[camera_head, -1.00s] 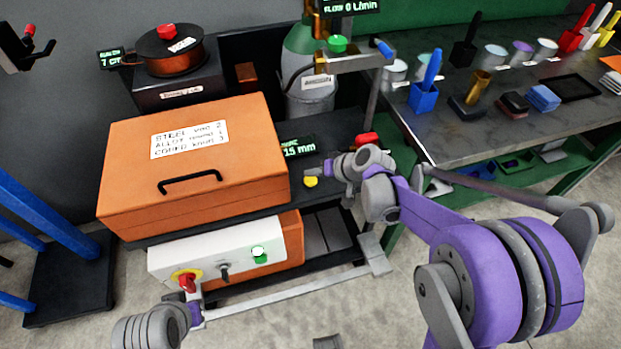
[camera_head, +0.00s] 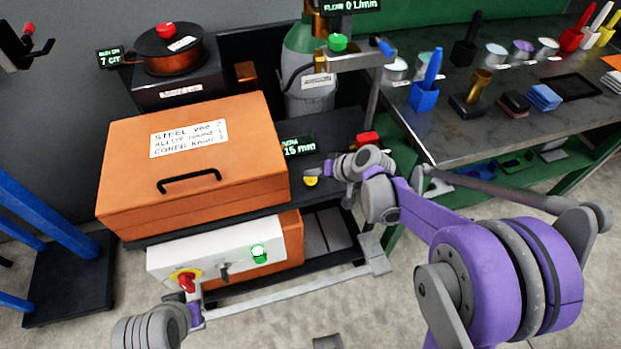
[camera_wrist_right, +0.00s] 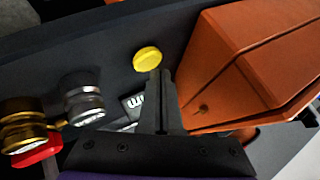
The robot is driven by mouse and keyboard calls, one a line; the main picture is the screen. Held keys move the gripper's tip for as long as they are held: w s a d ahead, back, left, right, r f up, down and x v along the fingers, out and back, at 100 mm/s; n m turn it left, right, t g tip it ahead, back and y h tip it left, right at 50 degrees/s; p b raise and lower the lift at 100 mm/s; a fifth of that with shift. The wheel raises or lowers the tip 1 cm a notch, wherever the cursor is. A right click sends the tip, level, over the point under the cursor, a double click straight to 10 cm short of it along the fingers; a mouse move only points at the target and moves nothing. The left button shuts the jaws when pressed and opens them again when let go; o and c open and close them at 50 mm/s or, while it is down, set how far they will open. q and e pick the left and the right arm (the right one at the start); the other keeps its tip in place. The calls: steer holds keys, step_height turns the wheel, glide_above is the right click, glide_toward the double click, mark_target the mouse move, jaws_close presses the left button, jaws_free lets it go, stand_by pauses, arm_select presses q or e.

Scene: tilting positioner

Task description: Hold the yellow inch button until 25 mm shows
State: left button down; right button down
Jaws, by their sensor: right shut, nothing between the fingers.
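The yellow inch button (camera_head: 311,181) sits on the dark shelf just right of the orange box. It also shows in the right wrist view (camera_wrist_right: 147,59), just beyond the fingertips. The small display (camera_head: 299,148) behind it reads 15 mm in green. My right gripper (camera_head: 324,171) is shut and empty, with its tip close beside the button. In the right wrist view its fingers (camera_wrist_right: 160,76) overlap the button's lower edge; I cannot tell whether they touch it. My left arm shows at the bottom left, but its fingers are not visible.
The orange box (camera_head: 260,170) with a black handle stands left of the button. A red part (camera_head: 368,139) lies behind my right wrist. A white panel (camera_head: 212,262) with a red knob and green button is below. The grey workbench (camera_head: 480,140) stands at right.

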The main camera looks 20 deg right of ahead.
mark_target(313, 181)
steer(key=shift+f+b, duration=0.35)
steer(key=shift+f, duration=0.25)
stand_by(0.7)
steer(key=shift+r, duration=0.15)
stand_by(1.7)
steer(key=shift+r+p, duration=0.65)
steer(key=shift+r, duration=0.1)
steer(key=shift+r+p, duration=1.8)
steer(key=shift+r, duration=0.75)
steer(key=shift+f, duration=0.1)
